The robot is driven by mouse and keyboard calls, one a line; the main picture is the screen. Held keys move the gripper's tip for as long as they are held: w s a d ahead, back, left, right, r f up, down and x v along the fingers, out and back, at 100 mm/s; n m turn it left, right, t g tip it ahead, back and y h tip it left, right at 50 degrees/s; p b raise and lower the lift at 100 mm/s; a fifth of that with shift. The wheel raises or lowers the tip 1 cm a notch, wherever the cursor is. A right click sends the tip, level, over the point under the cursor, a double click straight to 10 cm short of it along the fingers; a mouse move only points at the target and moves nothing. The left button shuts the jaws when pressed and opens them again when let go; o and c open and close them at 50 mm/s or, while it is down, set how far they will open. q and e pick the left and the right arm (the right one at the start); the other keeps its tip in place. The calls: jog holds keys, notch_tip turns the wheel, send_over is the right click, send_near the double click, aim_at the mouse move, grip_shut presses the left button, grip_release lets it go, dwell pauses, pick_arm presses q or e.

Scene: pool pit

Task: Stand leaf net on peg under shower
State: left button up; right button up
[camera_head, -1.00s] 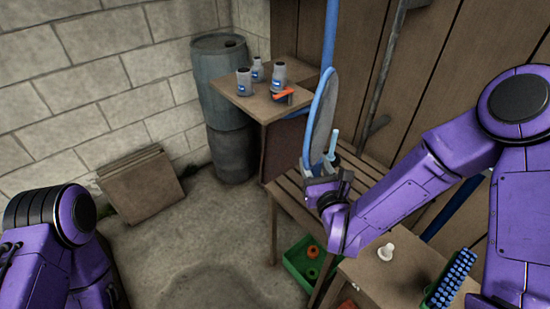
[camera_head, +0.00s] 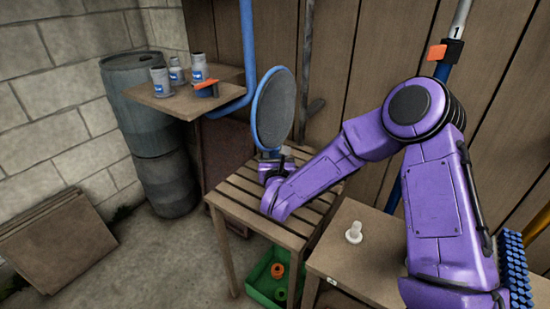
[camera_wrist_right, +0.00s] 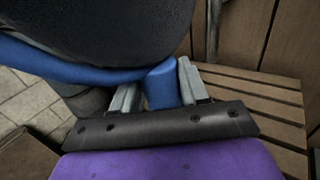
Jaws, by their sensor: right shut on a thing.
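The leaf net (camera_head: 273,108) has a blue rim and a dark round mesh. It stands nearly upright above the slatted bench in the head view. My right gripper (camera_head: 277,160) is at its lower end. In the right wrist view my right gripper (camera_wrist_right: 156,88) is shut on the net's short blue handle (camera_wrist_right: 162,87), with one grey finger on each side. The blue rim and dark mesh of the net fill the upper left there. I cannot make out the peg or the shower head. My left gripper is out of view.
A slatted bench (camera_head: 245,207) is under my right gripper. A small wooden shelf (camera_head: 188,100) carries several grey bottles and an orange-topped item. A low table (camera_head: 340,255) with a white peg-shaped piece (camera_head: 354,232) is at the front right. A green crate (camera_head: 262,290) is below. Barrels (camera_head: 150,130) stand at the left.

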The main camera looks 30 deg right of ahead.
notch_tip(320, 180, down, 2)
jog(key=shift+f+b, duration=0.15)
jog(key=shift+b, duration=0.3)
jog(key=shift+a+f+b, duration=0.1)
jog(key=shift+f+b, duration=0.2)
jog(key=shift+b, duration=0.3)
jog(key=shift+s, duration=0.1)
jog(key=shift+b, duration=0.3)
dwell(0.3)
jog(key=shift+f+b, duration=0.4)
jog(key=shift+b, duration=0.3)
